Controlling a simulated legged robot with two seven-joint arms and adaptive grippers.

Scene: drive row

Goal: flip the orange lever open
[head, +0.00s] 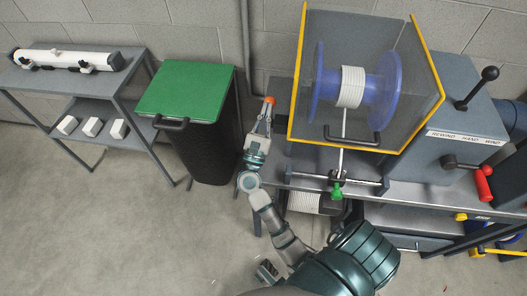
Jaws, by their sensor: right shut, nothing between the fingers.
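A small orange piece (270,99), which looks like the orange lever's end, shows at the left edge of the machine table beside the yellow-edged guard. My right gripper (267,108) reaches up to it from below. Its fingers are shut with nothing between them, and the tips are at or just below the orange piece. I cannot tell whether they touch it. The rest of the lever and its pivot are hidden or too small to make out.
A yellow-edged clear guard (297,100) encloses a blue reel (384,88) with white cable. A green-lidded bin (188,92) stands close left of my right arm. A red-handled crank (483,185) and a black-knobbed lever (489,74) are at right. Floor at lower left is clear.

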